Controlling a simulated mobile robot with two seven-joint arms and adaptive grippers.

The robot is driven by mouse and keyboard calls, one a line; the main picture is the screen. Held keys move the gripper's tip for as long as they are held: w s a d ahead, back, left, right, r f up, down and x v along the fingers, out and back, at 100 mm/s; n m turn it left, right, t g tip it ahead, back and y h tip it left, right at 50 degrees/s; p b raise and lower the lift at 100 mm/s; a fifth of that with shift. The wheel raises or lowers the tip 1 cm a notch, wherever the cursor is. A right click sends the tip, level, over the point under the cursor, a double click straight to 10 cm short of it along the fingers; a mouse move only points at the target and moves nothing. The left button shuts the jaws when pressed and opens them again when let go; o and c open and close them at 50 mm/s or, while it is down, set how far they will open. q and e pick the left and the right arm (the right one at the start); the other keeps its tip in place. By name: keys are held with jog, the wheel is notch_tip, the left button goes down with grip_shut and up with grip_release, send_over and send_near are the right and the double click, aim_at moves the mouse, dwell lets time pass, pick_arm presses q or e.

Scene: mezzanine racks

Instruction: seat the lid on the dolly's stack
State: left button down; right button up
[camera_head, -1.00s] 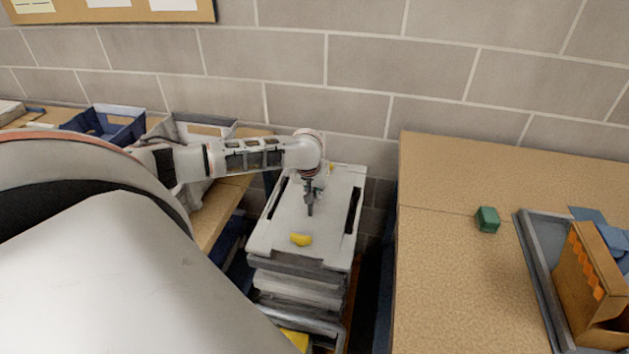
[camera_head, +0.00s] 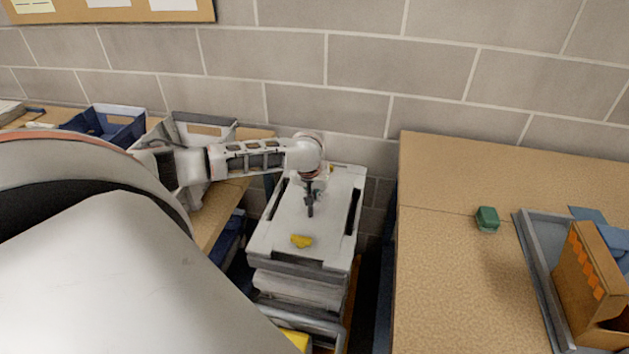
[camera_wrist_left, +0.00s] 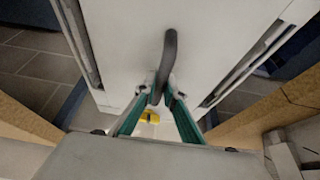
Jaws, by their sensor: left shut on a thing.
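The lid (camera_head: 281,228) is a pale grey rectangular panel with a dark slot along each long side. It lies over the grey stack (camera_head: 298,290) between the two benches; I cannot tell whether it is fully seated. My left gripper (camera_head: 310,210) is over the middle of the lid. In the left wrist view its green-sided fingers (camera_wrist_left: 160,92) are shut on the lid's dark upright handle (camera_wrist_left: 169,55). A yellow piece (camera_head: 301,241) lies on the lid's near part and also shows in the left wrist view (camera_wrist_left: 149,116). My right gripper is not in view.
A wooden bench (camera_head: 450,270) on the right holds a green block (camera_head: 487,218), a grey tray (camera_head: 540,275) and an orange-brown box (camera_head: 585,285). The left bench holds a blue bin (camera_head: 105,125) and a grey bin (camera_head: 195,130). A block wall (camera_head: 400,60) stands close behind.

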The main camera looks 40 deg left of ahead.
pick_arm(q)
jog(key=shift+f, duration=0.15)
jog(key=c, duration=2.4)
grip_release()
jog(key=shift+v, duration=5.45)
